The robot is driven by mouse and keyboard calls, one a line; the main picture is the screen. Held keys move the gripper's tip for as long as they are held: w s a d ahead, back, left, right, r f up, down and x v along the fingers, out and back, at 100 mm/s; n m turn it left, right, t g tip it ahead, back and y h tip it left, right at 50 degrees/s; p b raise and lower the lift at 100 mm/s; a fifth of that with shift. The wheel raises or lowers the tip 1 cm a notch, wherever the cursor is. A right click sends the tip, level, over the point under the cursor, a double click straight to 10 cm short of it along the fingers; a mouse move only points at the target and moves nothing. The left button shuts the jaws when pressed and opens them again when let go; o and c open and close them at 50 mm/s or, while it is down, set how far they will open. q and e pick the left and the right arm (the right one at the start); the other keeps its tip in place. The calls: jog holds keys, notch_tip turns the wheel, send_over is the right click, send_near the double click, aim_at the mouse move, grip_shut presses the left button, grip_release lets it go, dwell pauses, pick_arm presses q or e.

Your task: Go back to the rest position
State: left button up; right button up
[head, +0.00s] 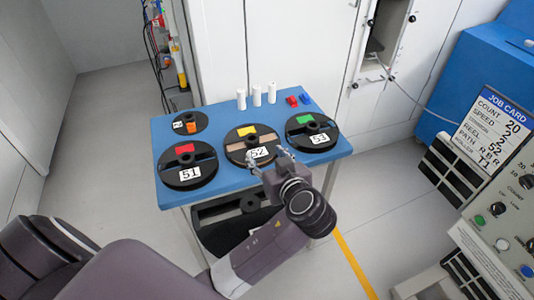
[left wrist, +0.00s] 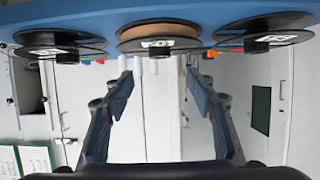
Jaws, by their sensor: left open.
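My left gripper (head: 270,157) is open and empty at the front edge of the blue table, in front of the reel labelled 52 (head: 238,145). In the left wrist view its two fingers (left wrist: 163,88) stand wide apart with nothing between them. The middle reel, with a brown winding (left wrist: 158,32), is in that view beyond the fingertips; I cannot tell the exact gap. The reel labelled 51 (head: 174,179) and the reel labelled 53 (head: 304,136) lie on either side. My right gripper is in neither view.
The blue table (head: 222,190) also carries a small black reel (head: 180,124), white cylinders (head: 257,95) and red and blue pieces (head: 305,98). A shelf with black items (head: 235,207) is below. A control panel with a job card (head: 497,122) stands right. Floor is clear around the yellow line (head: 352,262).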

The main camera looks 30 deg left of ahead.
pick_arm(q)
jog(key=s+f+m+g+h, duration=0.3)
jog(key=s+f+m+h, duration=0.2)
jog(key=s+f, duration=0.6)
jog(key=s+d+f+m+g+h, duration=0.1)
jog(key=s+d+f+m+h, duration=0.2)
jog(key=s, duration=0.4)
jog(key=s+d+f+m+g+h, duration=0.2)
jog(key=s+d+f+m, duration=0.15)
jog(key=s, duration=0.25)
notch_tip(320, 180, down, 24)
jog(key=s, duration=0.2)
jog(key=s+a+f+g, duration=0.2)
jog(key=s+a+f, duration=0.1)
jog(key=s+f, duration=1.4)
jog(key=shift+a+m, duration=0.2)
jog(key=shift+m, duration=0.15)
jog(key=shift+s, duration=0.1)
